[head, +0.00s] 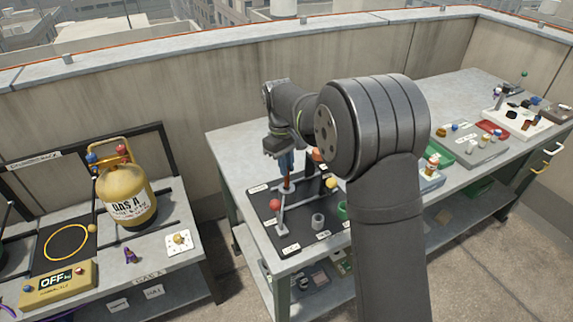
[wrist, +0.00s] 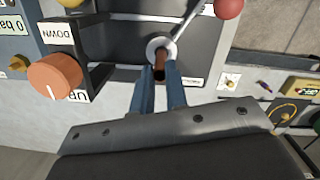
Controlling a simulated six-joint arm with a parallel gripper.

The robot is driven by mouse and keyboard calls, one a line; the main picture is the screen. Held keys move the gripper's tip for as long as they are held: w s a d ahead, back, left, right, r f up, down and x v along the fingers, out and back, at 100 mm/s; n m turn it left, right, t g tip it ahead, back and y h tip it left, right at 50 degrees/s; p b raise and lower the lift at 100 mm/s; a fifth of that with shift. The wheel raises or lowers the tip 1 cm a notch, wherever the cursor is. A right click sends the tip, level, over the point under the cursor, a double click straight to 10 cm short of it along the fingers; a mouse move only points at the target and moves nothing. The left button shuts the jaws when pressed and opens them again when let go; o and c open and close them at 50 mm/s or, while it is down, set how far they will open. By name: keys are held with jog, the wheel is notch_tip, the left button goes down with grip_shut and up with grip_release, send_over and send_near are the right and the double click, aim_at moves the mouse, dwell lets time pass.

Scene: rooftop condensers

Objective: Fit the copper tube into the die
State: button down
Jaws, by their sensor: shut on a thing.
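My gripper (head: 286,164) has blue fingers and points down over the dark mat on the workbench. In the wrist view, its fingers (wrist: 161,78) are shut on the copper tube (wrist: 160,57), a short reddish-brown piece. The tube also shows below the fingers in the head view (head: 288,181). The die looks to be the pale metal ring (wrist: 151,46) with a rod running to a red ball. The tube's lower end is at this ring and overlaps its opening. I cannot tell how deep it sits. The fingers hide the tube's upper part.
An orange knob (wrist: 55,77) with UP and DOWN labels stands beside the ring. A grey cup (head: 318,221) and a green ring (head: 343,211) are on the mat. A yellow gas cylinder (head: 126,196) stands on the left bench. My arm hides the bench's middle.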

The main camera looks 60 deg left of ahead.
aim_at(287, 186)
jog(key=shift+f, duration=2.5)
dwell(0.9)
jog(key=c, duration=1.3)
grip_release()
jog(key=shift+c, duration=0.2)
notch_tip(287, 186, up, 17)
jog(key=a, duration=0.2)
jog(key=shift+s+r, duration=0.15)
jog(key=shift+s, duration=0.2)
jog(key=f, duration=0.5)
jog(key=d+f, duration=0.1)
jog(key=f, duration=0.5)
jog(key=d+f, duration=0.1)
jog(key=f, duration=0.5)
jog(key=shift+w+f, duration=0.2)
jog(key=shift+w, duration=0.15)
jog(key=shift+r, duration=0.15)
